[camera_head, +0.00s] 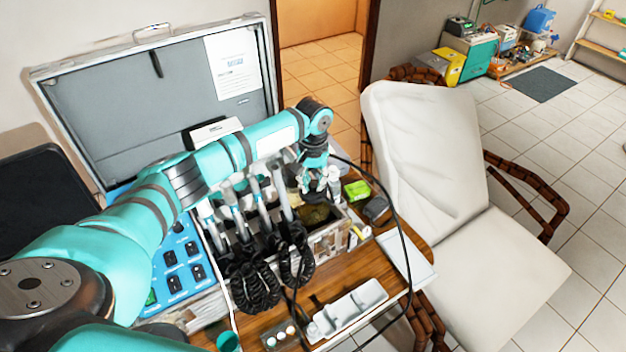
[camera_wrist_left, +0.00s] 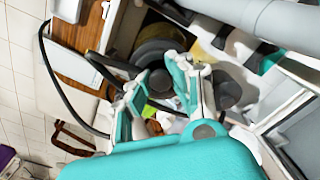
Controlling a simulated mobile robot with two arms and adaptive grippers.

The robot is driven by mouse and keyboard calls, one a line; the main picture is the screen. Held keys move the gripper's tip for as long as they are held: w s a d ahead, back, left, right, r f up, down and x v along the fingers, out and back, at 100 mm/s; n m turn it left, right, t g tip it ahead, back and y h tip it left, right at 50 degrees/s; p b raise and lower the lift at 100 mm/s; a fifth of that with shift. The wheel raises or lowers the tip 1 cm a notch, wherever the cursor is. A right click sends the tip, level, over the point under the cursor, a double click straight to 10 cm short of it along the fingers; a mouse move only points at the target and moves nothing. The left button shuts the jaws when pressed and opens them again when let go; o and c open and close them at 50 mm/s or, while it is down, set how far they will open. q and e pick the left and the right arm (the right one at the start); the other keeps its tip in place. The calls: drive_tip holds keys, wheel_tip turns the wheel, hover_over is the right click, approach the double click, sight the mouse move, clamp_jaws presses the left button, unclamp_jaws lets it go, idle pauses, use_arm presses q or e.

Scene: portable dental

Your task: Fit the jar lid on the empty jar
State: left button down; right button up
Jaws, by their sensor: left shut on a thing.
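My left gripper (camera_head: 322,188) reaches in over the open metal case and points down. It also shows in the left wrist view (camera_wrist_left: 160,88). Its fingers stand apart on either side of a dark grey thing (camera_wrist_left: 160,82), which it grips. I cannot tell for sure whether this is the jar lid. In the left wrist view, a round grey thing (camera_wrist_left: 152,48) shows just beyond the fingertips and another dark round thing (camera_wrist_left: 228,90) shows beside the gripper. I cannot clearly make out the empty jar. My right gripper is not in view.
Several dental handpieces with coiled black hoses (camera_head: 255,280) stand close beside the arm. A green box (camera_head: 357,190) and a dark grey item (camera_head: 376,208) lie right of the gripper. A white tray (camera_head: 348,308) lies at the table front. A cream chair (camera_head: 430,150) stands to the right.

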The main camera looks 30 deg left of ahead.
use_arm(q)
drive_tip(key=shift+f+p, duration=0.15)
drive_tip(key=shift+p, duration=0.25)
idle(0.3)
drive_tip(key=shift+f, duration=0.15)
drive_tip(key=shift+f+b, duration=0.4)
drive_tip(key=shift+f, duration=0.5)
drive_tip(key=shift+f, duration=0.25)
drive_tip(key=shift+f, duration=0.25)
drive_tip(key=shift+f+p, duration=0.1)
drive_tip(key=shift+p, duration=0.25)
idle(0.5)
drive_tip(key=c, duration=1.1)
unclamp_jaws()
